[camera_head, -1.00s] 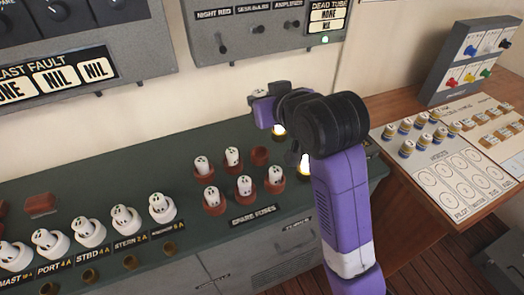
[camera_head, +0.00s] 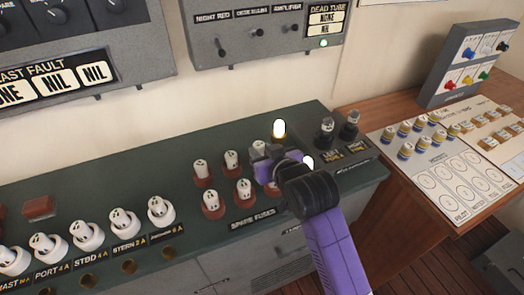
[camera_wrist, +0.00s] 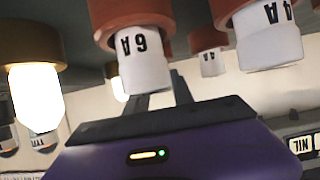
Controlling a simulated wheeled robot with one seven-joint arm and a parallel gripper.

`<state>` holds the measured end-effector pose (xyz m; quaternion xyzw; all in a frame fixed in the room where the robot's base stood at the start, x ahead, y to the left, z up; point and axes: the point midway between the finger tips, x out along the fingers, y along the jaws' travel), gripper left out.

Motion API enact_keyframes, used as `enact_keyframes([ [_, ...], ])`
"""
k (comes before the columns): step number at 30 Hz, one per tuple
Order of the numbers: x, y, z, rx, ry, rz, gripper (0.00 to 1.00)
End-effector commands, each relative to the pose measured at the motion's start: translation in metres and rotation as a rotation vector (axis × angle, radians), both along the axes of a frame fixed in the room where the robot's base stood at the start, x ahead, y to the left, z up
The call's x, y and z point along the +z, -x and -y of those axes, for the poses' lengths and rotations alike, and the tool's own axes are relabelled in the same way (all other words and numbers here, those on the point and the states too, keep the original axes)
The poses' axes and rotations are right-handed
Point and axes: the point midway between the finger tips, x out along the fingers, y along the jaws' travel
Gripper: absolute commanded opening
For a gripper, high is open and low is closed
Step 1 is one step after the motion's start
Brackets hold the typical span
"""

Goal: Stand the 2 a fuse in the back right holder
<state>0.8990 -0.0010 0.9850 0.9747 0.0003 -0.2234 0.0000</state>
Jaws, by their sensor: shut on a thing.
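My gripper (camera_head: 262,158) is at the back right of the spare fuse block in the head view, over the spot of the back right holder, which it covers. In the wrist view, which is upside down, its fingers (camera_wrist: 160,95) reach behind a white fuse marked 6 A (camera_wrist: 140,65) in a red holder (camera_wrist: 128,14). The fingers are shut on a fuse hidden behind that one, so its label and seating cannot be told. A red rim (camera_wrist: 166,42) shows just behind the 6 A fuse's holder.
Other spare fuses (camera_head: 232,160) stand in red holders to the left, and a 4 A fuse (camera_wrist: 268,40) is close in the wrist view. Lit lamps (camera_head: 279,130) stand behind and right of my gripper.

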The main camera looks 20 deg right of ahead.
Motion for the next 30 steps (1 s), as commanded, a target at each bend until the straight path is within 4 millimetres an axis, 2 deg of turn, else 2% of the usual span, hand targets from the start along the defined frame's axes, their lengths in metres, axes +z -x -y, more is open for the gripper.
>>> enact_keyframes([
  [15,-0.0075,-0.0001,0.0002,0.000,0.000,0.001,0.00],
  [16,-0.0076,-0.0002,0.0003,0.000,0.000,0.001,0.31],
  [19,-0.0071,-0.0001,0.0003,0.000,0.000,0.001,0.50],
  [30,-0.0036,-0.0003,0.0002,0.000,0.000,0.001,0.51],
])
